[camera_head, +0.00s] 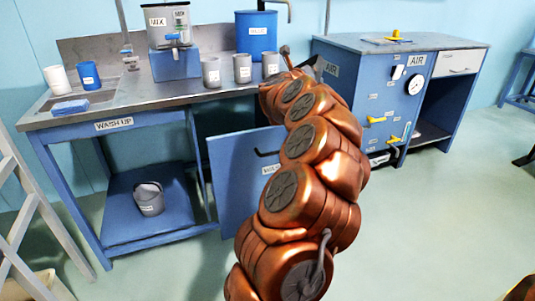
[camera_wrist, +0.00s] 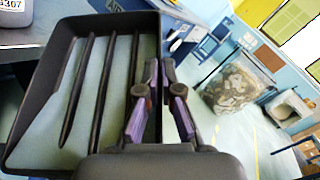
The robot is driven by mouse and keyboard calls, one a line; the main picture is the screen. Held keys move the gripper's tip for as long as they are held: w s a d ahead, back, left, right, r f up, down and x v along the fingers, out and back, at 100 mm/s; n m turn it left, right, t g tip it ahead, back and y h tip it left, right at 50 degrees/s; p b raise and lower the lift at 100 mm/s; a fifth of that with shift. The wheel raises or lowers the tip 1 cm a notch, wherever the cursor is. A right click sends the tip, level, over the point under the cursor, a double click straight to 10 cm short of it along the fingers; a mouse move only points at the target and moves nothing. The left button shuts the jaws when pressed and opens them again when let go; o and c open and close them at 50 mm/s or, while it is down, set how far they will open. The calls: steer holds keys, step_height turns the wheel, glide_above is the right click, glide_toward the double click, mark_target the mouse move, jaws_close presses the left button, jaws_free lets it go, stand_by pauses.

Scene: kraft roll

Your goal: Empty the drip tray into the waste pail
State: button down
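A black tray with long dark bars (camera_wrist: 62,92) fills the left of the wrist view; I take it for the drip tray. My gripper (camera_wrist: 160,85) has purple-padded fingers that close in on either side of the tray's right wall and seem to pinch it. A pale green surface shows between the bars; I cannot tell whether it is liquid or the floor beyond. A grey pail (camera_head: 149,200) stands on the lower shelf of the wash-up bench; its label is too small to read. In the head view my copper arm hides the gripper.
The wash-up bench (camera_head: 120,115) holds several grey cups, a blue cup (camera_head: 88,76), a white cup (camera_head: 57,80) and a blue bucket (camera_head: 257,36). A blue cabinet door (camera_head: 235,180) stands behind my arm. The AIR cabinet (camera_head: 345,85) is at the right. Open floor (camera_head: 430,220) lies front right.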

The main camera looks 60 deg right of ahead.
steer(key=shift+w+a+r+n+t+h+b, duration=0.15)
steer(key=shift+w+a+n+h+b, duration=0.1)
steer(key=shift+w+a+n+h, duration=0.25)
steer(key=shift+w+a+r+n+t+h+b, duration=0.15)
steer(key=shift+w+a+n+h+b, duration=0.15)
steer(key=shift+w+a+n, duration=0.25)
stand_by(0.8)
steer(key=shift+w+a+f+n+h, duration=0.15)
steer(key=shift+w+a+n+h, duration=0.15)
steer(key=shift+w+n, duration=0.2)
steer(key=shift+w+a+f+n+h, duration=0.2)
steer(key=shift+w+a+n, duration=0.2)
steer(key=shift+w, duration=0.15)
stand_by(0.5)
steer(key=shift+w+a+r+n+t+h+p, duration=0.45)
steer(key=shift+w+a+n+p, duration=0.15)
steer(key=shift+n+p, duration=0.1)
stand_by(0.3)
steer(key=shift+s+d+f+m+g+y+b, duration=0.15)
steer(key=shift+s+d+m+g+y+b, duration=0.2)
steer(key=shift+s+d+m, duration=0.25)
steer(key=shift+s+d+f+m+g+y+b, duration=0.2)
steer(key=shift+s+d+m+g+b, duration=0.15)
steer(key=shift+s+m+b, duration=0.25)
steer(key=shift+d, duration=0.1)
